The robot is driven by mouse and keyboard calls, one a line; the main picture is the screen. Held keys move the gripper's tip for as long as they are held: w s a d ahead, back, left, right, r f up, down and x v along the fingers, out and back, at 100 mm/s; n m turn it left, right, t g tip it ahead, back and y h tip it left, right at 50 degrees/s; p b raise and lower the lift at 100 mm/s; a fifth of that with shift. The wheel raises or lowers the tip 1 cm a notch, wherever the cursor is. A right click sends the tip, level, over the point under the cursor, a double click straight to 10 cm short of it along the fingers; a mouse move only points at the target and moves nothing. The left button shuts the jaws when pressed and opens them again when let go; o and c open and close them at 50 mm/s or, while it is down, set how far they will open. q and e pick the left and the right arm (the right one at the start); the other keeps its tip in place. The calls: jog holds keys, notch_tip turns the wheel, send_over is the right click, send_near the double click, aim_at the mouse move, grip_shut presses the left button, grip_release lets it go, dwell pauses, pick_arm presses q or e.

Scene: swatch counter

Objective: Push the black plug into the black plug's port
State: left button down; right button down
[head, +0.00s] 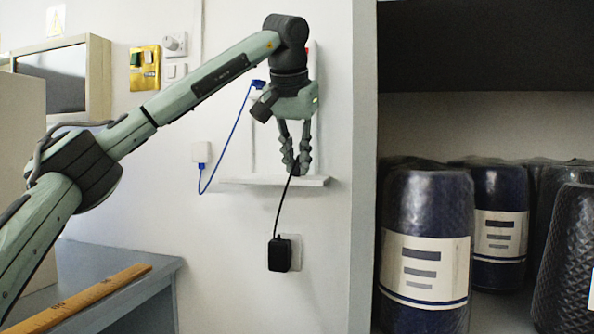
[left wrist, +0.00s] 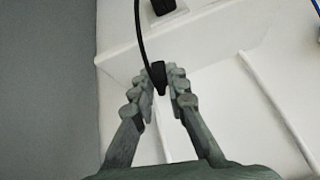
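The black plug (left wrist: 158,76) is between the fingertips of my left gripper (left wrist: 161,80), which is shut on it. In the head view my left gripper (head: 296,168) points down in front of the white wall shelf (head: 310,181). A black cable (head: 278,211) hangs from the plug down to a black adapter (head: 279,254) in a wall socket. I cannot make out the black plug's port in either view. My right gripper is not in view.
A blue cable (head: 231,130) runs from a white wall box (head: 201,153) to a blue plug (head: 258,84) beside my left wrist. A tall cabinet side (head: 360,200) stands close on the right, with wrapped rolls (head: 425,215) inside. A grey counter (head: 130,265) is at lower left.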

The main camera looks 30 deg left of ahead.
pick_arm(q)
jog(key=shift+r, duration=0.1)
notch_tip(320, 180, up, 4)
jog(key=shift+r, duration=0.15)
jog(key=s+a+r, duration=0.6)
jog(key=s+a, duration=0.1)
jog(key=s, duration=0.2)
jog(key=shift+a+r, duration=0.25)
jog(key=shift+a, duration=0.05)
